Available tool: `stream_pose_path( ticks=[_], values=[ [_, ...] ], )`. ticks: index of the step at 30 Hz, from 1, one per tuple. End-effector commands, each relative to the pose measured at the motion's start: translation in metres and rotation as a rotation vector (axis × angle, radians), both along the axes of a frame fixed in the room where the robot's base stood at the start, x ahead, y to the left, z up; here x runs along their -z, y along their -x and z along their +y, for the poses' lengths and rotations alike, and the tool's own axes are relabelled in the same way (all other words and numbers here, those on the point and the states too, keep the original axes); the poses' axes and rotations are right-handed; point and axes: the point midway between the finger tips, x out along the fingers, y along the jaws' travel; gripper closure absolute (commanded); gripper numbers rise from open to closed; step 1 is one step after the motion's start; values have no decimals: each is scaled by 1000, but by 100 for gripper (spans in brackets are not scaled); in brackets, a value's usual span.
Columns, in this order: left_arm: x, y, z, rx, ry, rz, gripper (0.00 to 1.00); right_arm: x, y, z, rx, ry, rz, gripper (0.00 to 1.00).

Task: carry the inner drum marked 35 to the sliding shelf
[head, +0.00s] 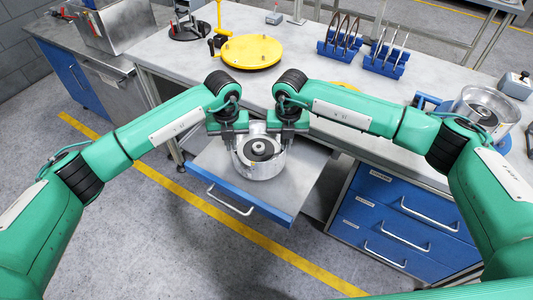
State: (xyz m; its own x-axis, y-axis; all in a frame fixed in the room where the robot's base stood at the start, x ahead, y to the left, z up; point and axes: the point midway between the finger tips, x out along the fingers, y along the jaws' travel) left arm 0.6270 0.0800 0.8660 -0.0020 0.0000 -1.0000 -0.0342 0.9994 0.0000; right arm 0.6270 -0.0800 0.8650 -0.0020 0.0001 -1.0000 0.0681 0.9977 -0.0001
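A silver inner drum (263,166) with a dark round hub in its middle is upright over the pulled-out sliding shelf (215,163). I cannot read a number on it. I cannot tell whether its base touches the shelf. My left gripper (234,138) is at the left side of the drum's rim and my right gripper (286,138) is at the right side. Both point down and appear shut on the rim, though the fingertips are small and partly hidden. The shelf has a blue front edge and a light handle (229,203).
A grey worktable (180,62) runs behind the shelf. On it are a yellow disc (251,51), blue racks (385,60) with plates, and a silver, open-topped drum (486,107) at the right. Blue drawers (391,229) stand right of the shelf.

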Motion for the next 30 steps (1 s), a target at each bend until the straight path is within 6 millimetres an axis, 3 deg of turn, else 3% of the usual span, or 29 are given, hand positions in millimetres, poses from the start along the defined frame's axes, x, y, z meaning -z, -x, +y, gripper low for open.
stream_pose_path(
  ticks=[11,12,15,24,30],
  values=[
    [14,0,-1,2,2,-1,100,14,-2,-1,3,-1,-5,100],
    [14,1,0,2,0,2,87,13,-1,-1,4,1,-2,87],
    [13,1,0,2,0,1,73,13,-1,-1,3,1,-2,73],
    [11,0,0,1,0,0,73,13,0,0,1,0,0,73],
    [-17,-1,0,1,1,-4,73,13,0,0,0,0,0,73]
  ],
)
